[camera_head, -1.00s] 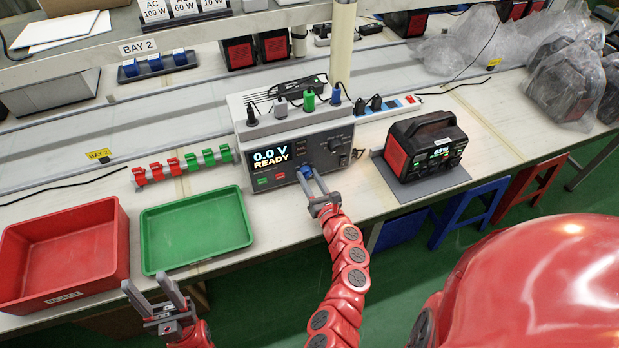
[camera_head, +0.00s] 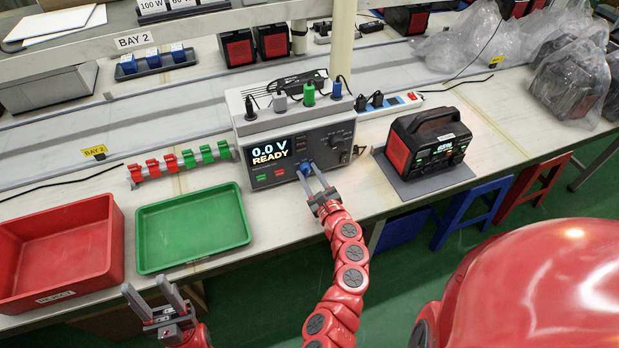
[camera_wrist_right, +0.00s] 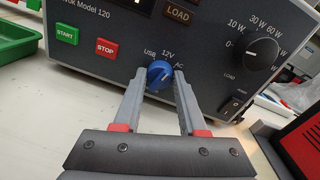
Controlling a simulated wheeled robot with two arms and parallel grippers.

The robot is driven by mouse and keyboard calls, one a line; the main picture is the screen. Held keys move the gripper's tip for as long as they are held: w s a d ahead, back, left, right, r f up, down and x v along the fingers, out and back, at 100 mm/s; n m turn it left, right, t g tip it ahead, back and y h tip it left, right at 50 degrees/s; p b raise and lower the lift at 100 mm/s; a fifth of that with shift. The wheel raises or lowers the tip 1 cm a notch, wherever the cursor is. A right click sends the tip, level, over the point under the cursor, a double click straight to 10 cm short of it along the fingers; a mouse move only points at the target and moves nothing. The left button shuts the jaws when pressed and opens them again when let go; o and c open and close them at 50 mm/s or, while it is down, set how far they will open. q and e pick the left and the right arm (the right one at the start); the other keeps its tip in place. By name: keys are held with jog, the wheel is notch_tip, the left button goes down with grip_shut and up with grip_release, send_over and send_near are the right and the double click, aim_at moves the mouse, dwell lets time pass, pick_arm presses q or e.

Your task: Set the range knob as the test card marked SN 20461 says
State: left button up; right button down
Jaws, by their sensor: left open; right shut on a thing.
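The tester (camera_head: 297,147) stands on the bench, its display reading 0.0 V READY. Its blue range knob (camera_wrist_right: 159,74) sits low on the front panel among the labels USB, 12V and AC. My right gripper (camera_wrist_right: 161,82) is shut on the knob, one finger on each side. The knob's pointer direction is unclear. In the head view the right gripper (camera_head: 313,183) covers part of the knob. My left gripper (camera_head: 156,300) is open and empty in front of the green tray. A power station (camera_head: 428,148) stands right of the tester. I cannot make out a card reading SN 20461.
A green tray (camera_head: 191,268) and a red bin (camera_head: 20,300) stand at the left. A rack of red and green clips (camera_head: 180,163) lies beside the tester. The larger load knob (camera_wrist_right: 262,54) is right of the blue knob. Bagged units (camera_head: 570,85) are at the back right.

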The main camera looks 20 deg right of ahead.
jog(key=n+b, duration=0.3)
jog(key=n, duration=0.3)
jog(key=shift+a+f, duration=0.1)
jog(key=shift+a, duration=0.05)
jog(key=n+b, duration=0.1)
jog(key=n, duration=0.2)
jog(key=shift+h+b, duration=0.3)
jog(key=shift+b, duration=0.1)
jog(key=shift+n+b, duration=0.5)
jog(key=shift+n, duration=0.9)
jog(key=shift+c, duration=2.3)
grip_release()
jog(key=shift+s, duration=0.1)
